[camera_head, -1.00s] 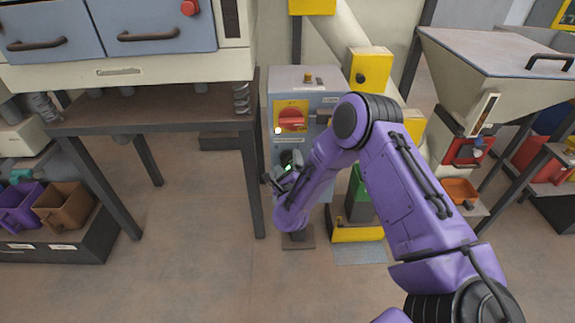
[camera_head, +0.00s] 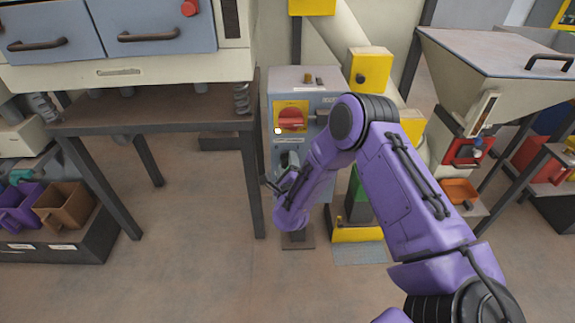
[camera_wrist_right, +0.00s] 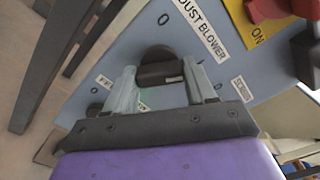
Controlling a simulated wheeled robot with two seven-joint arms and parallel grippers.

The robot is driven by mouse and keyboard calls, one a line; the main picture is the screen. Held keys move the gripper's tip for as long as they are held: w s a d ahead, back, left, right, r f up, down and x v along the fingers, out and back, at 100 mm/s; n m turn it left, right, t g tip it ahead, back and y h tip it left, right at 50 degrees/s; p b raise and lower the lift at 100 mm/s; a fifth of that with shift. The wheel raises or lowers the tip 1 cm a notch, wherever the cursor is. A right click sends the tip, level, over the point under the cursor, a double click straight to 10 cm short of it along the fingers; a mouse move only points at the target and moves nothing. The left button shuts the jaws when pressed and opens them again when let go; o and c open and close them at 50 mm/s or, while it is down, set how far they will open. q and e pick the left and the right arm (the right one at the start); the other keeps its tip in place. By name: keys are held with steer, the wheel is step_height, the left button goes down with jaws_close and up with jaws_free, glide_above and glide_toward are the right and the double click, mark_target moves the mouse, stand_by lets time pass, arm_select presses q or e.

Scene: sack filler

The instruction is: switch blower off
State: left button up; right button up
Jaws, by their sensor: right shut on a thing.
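A grey-blue control cabinet (camera_head: 310,101) stands behind my right arm. In the right wrist view, a black rotary knob (camera_wrist_right: 158,72) sits on its panel below a white label (camera_wrist_right: 203,28) reading "DUST BLOWER". A "0" mark shows to the knob's upper left. My right gripper (camera_wrist_right: 160,80) has its two pale fingers on either side of the knob and is shut on it. In the head view this gripper (camera_head: 282,178) is low on the cabinet front, and the arm partly hides it. My left gripper is in neither view.
A red rotary switch (camera_head: 291,119) on a yellow plate sits above the gripper. A dark-legged table (camera_head: 165,118) stands close on the left. A hopper (camera_head: 495,60) stands on the right. The floor in front is clear.

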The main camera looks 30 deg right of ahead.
steer(key=n, duration=0.7)
steer(key=shift+p, duration=0.4)
steer(key=n, duration=0.4)
steer(key=shift+n, duration=0.3)
steer(key=shift+n+p, duration=0.4)
steer(key=shift+n, duration=1)
steer(key=o, duration=1)
steer(key=shift+o, duration=0.2)
steer(key=v, duration=1)
steer(key=shift+s, duration=0.25)
steer(key=shift+a, duration=0.1)
